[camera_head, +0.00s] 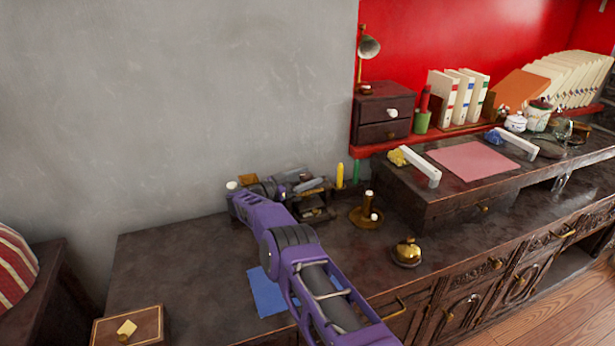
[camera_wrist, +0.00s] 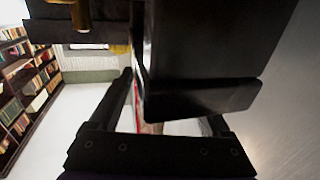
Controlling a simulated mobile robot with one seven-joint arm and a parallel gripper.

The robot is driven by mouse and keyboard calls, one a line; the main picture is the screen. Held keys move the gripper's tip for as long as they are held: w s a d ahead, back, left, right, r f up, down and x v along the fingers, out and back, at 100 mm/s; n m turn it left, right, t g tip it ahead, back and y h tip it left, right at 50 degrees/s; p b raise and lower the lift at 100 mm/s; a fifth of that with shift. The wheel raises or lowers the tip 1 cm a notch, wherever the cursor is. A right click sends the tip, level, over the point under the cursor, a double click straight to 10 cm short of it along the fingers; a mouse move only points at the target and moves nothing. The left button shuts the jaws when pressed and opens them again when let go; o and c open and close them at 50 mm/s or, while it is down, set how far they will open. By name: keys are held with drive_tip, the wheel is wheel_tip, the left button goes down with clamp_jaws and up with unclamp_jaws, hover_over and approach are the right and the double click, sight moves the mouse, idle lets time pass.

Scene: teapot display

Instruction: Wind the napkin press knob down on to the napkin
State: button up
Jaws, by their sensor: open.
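My gripper (camera_head: 299,182) reaches over the dark counter at a small dark stand (camera_head: 314,212) with layered plates, which may be the napkin press. The arm hides part of the stand, and I cannot make out its knob. In the wrist view my open gripper (camera_wrist: 168,105) has a large dark block (camera_wrist: 205,75) close in front of it, covering much of the right finger. I cannot tell whether they touch. A brass piece (camera_wrist: 80,15) hangs at the top left there; I cannot tell if it is the knob. No napkin is clear in the press.
A brass stand (camera_head: 366,215) and a brass bell (camera_head: 406,253) are right of my arm. A yellow candle-like stick (camera_head: 340,175) stands behind. A blue sheet (camera_head: 266,294) lies under my arm. A raised shelf (camera_head: 440,200) bounds the right.

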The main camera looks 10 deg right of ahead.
drive_tip(key=shift+n+t+y, duration=0.7)
drive_tip(key=shift+n+t, duration=0.2)
drive_tip(key=shift+t, duration=0.3)
